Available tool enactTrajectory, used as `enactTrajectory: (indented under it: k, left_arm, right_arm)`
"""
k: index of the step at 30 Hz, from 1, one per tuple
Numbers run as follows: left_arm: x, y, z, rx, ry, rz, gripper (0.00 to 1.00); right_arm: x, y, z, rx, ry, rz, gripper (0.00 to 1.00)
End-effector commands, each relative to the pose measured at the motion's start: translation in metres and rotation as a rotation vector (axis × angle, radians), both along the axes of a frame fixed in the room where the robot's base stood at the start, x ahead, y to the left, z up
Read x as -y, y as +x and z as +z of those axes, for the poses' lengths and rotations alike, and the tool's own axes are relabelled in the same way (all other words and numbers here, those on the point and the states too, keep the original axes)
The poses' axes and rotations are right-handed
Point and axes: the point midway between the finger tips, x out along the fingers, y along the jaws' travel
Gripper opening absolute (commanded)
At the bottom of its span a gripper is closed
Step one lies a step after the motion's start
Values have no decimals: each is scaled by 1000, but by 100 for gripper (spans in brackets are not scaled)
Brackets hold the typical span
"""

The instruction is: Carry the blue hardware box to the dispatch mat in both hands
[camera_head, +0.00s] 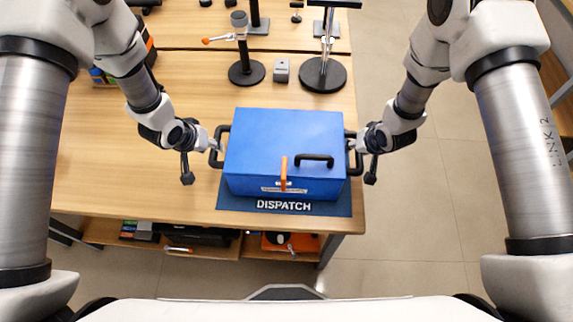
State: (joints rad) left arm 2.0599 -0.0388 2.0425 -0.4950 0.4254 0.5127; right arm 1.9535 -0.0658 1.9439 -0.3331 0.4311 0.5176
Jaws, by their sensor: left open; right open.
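The blue hardware box (265,145) sits in the middle of the head view, with an orange latch, a black front handle and a black handle on each side. It rests on the dark blue dispatch mat (335,208), whose white DISPATCH lettering shows in front of it. The box hides most of the mat. My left gripper (213,150) is open at the box's left side handle. My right gripper (354,148) is open at the right side handle. Whether the fingers touch the handles is too small to tell.
The wooden table (110,170) has free room to the left of the box. Black round-based stands (246,72) and a small grey block (281,70) stand behind the box. The table's right edge is close beside the box. A lower shelf (105,230) holds several items.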

Motion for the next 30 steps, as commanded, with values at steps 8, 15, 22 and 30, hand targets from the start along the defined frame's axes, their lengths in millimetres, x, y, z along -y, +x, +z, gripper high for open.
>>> enactTrajectory:
  k: [8, 15, 22, 30]
  left_arm:
    - [-13, -24, 60, 2, -2, 2, 46]
    - [-15, -30, 72, 0, 0, 0, 46]
    - [-15, -29, 71, 1, 0, 0, 46]
    - [-15, -29, 71, 1, 0, 0, 46]
  right_arm:
    - [0, 0, 0, 0, 0, 0, 46]
    - [2, -4, 11, 1, 0, 0, 46]
    - [9, -26, 62, 4, 1, 0, 46]
    - [16, -46, 106, 3, 0, -1, 46]
